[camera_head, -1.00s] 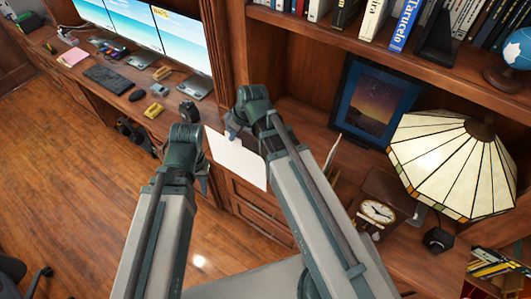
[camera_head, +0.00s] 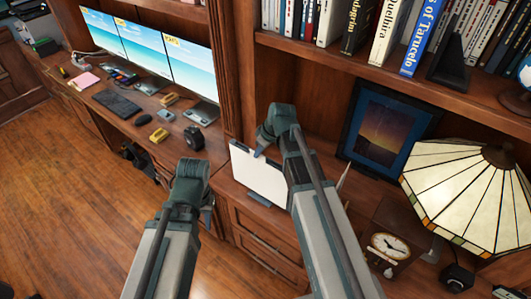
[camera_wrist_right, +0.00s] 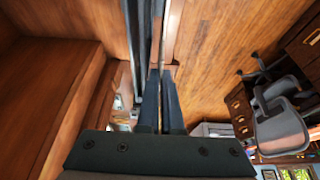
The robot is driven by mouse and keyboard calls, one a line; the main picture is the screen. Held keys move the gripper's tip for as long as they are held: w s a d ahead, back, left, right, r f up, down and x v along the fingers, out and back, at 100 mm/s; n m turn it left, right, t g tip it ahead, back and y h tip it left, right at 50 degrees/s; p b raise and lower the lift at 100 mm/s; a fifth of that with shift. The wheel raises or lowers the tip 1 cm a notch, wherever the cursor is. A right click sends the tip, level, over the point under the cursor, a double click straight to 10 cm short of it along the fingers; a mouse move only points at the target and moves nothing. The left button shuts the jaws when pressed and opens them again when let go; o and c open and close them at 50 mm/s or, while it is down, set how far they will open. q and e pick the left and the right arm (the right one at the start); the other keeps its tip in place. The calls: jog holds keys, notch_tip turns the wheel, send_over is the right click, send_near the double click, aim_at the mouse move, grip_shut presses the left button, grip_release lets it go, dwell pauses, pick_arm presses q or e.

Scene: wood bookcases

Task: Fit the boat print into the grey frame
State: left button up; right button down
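A white panel (camera_head: 262,176), likely the plain side of the boat print, stands nearly upright at the cabinet front in the head view. No boat picture shows. Dark grey edging of the grey frame (camera_head: 259,201) shows at its left and bottom; I cannot tell whether the panel is inside it. My right gripper (camera_head: 262,148) is at the panel's top edge. In the right wrist view its fingers (camera_wrist_right: 161,78) are nearly together on a thin sheet seen edge-on, with a dark upright strip just left. My left gripper (camera_head: 207,212) hangs lower left, apart from the panel, its fingers mostly hidden.
A stained-glass lamp (camera_head: 470,195) and a small clock (camera_head: 388,245) stand to the right. A desk with monitors (camera_head: 187,72) and keyboard (camera_head: 116,103) is on the left. Open floor lies below the desk.

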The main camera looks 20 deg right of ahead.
jog(key=w+d+f+b, duration=0.2)
jog(key=d, duration=0.1)
jog(key=shift+w+f+b, duration=0.25)
jog(key=shift+f+b, duration=0.1)
jog(key=shift+b, duration=0.05)
jog(key=c, duration=1.1)
grip_release()
jog(key=p+v, duration=1.1)
jog(key=v, duration=0.1)
jog(key=s+a+m+g+h, duration=0.1)
jog(key=s+a, duration=0.4)
jog(key=s, duration=0.1)
jog(key=s+a+f+m+g+h, duration=0.1)
jog(key=s+a, duration=0.5)
jog(key=s, duration=0.1)
jog(key=s+a+m+g+h, duration=0.1)
jog(key=s+a+m+h, duration=0.1)
jog(key=s+a, duration=0.3)
jog(key=shift+s+a+f+g, duration=0.1)
jog(key=shift+s+f+g, duration=0.1)
jog(key=shift+s, duration=0.4)
jog(key=shift+s+a+f+g, duration=0.1)
jog(key=shift+s+a+g, duration=0.1)
jog(key=shift+s, duration=0.35)
